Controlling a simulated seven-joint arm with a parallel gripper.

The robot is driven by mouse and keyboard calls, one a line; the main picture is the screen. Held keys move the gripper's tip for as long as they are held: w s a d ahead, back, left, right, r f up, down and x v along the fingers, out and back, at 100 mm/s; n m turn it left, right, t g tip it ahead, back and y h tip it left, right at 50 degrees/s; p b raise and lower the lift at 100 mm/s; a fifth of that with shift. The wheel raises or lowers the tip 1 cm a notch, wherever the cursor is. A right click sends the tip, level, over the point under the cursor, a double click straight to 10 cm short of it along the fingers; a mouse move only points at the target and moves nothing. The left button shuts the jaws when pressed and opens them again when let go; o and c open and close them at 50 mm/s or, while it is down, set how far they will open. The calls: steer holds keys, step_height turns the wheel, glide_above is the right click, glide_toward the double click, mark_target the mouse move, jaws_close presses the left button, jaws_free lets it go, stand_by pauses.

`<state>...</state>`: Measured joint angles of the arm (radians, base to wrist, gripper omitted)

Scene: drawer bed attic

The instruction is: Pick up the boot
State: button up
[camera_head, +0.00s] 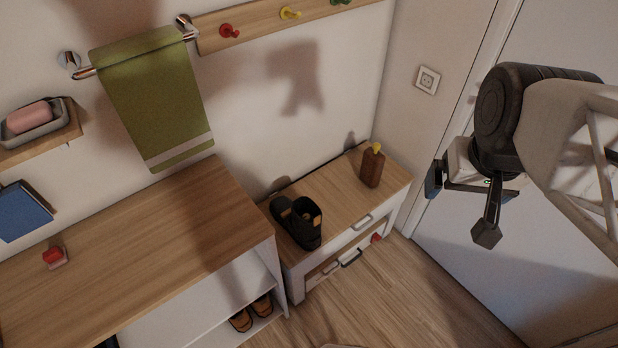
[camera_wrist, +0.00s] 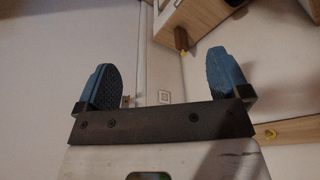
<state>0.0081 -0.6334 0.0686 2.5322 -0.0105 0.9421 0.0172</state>
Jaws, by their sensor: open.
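The black boot (camera_head: 308,228) stands upright on top of the small wooden drawer cabinet (camera_head: 338,200), near its left end. Its opening faces up and shows an orange-brown patch inside. My gripper (camera_head: 461,206) is open and empty, held in the air to the right of the cabinet and well apart from the boot. In the wrist view, the blue pads of my gripper (camera_wrist: 165,80) are spread wide with nothing between them. A dark shape at the top edge of the wrist view is too cut off to identify.
A brown bottle with a yellow top (camera_head: 372,166) stands at the cabinet's right end. A taller wooden shelf unit (camera_head: 150,245) is to the left, with brown shoes (camera_head: 252,313) below. A green towel (camera_head: 155,100) hangs on the wall. The cabinet top between boot and bottle is clear.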

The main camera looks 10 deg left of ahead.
steer(key=shift+o, duration=0.2)
steer(key=w+a+f+n+t+y, duration=0.1)
steer(key=w+a+f+n+t, duration=0.15)
steer(key=w+f, duration=1)
steer(key=w+a+f+n+t, duration=0.2)
steer(key=w+f+t, duration=0.2)
steer(key=w+f, duration=0.8)
steer(key=n+t+y, duration=0.3)
steer(key=n+y, duration=0.2)
steer(key=y, duration=0.6)
glide_toward(317, 228)
steer(key=shift+m, duration=0.25)
steer(key=x, duration=0.4)
steer(key=w+d+x, duration=0.1)
steer(key=shift+w+a, duration=0.3)
steer(key=shift+s+a+f+t+y, duration=0.2)
steer(key=shift+s+a+t+y, duration=0.2)
steer(key=shift+a+y, duration=0.1)
